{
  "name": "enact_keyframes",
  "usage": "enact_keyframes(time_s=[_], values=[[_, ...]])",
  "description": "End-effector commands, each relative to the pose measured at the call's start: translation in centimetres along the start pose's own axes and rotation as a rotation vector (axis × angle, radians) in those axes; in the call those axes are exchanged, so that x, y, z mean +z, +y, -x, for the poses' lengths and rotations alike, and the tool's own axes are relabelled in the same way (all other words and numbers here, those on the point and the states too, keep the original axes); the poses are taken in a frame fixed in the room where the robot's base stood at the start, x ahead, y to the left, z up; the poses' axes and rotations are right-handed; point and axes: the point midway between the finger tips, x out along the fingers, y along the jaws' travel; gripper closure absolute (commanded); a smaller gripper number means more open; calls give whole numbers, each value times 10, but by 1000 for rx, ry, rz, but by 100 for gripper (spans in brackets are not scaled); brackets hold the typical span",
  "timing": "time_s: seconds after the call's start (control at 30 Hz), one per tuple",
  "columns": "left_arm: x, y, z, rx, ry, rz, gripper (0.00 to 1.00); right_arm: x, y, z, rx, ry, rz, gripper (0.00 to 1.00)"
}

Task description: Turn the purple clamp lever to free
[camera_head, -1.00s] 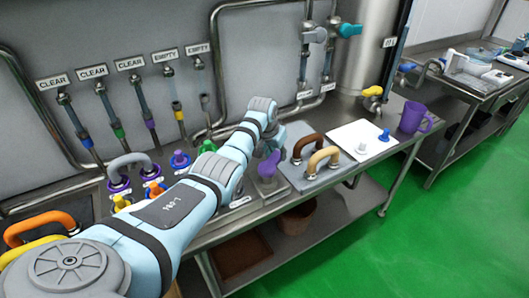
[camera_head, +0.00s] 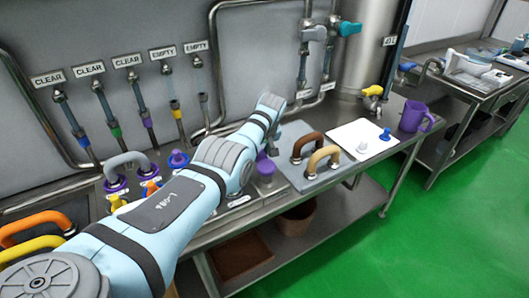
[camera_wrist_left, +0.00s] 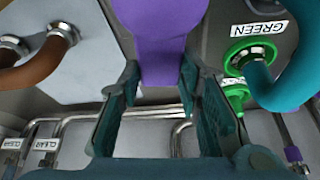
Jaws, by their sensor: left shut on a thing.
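In the left wrist view the purple clamp lever (camera_wrist_left: 168,35) comes down from the top edge as a broad purple piece and narrows between the fingers. In the head view a purple round-topped part (camera_head: 265,168) shows just right of my left forearm. I cannot tell whether it belongs to the lever. The gripper itself is mostly hidden behind my arm there. My right gripper is in neither view.
A green port (camera_wrist_left: 250,55) labelled GREEN and a teal curved handle (camera_wrist_left: 297,62) are close on the right. A grey plate with brown (camera_head: 308,146) and tan (camera_head: 323,158) handles is beside the arm. A white board (camera_head: 352,135) and purple mug (camera_head: 415,117) stand farther right.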

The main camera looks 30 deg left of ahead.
Motion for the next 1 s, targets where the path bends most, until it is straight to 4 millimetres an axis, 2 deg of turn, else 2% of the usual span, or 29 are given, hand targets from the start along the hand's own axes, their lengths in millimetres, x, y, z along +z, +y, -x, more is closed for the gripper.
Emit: enact_keyframes(time_s=[0.33,0.87,0.9,1.0], values=[[0,-9,-1,-56,2,141,100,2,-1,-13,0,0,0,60],[1,-11,0,-69,0,170,100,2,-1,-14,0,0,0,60],[1,-11,0,-69,0,170,65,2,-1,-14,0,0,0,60],[1,-11,0,-69,0,169,49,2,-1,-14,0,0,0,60]])
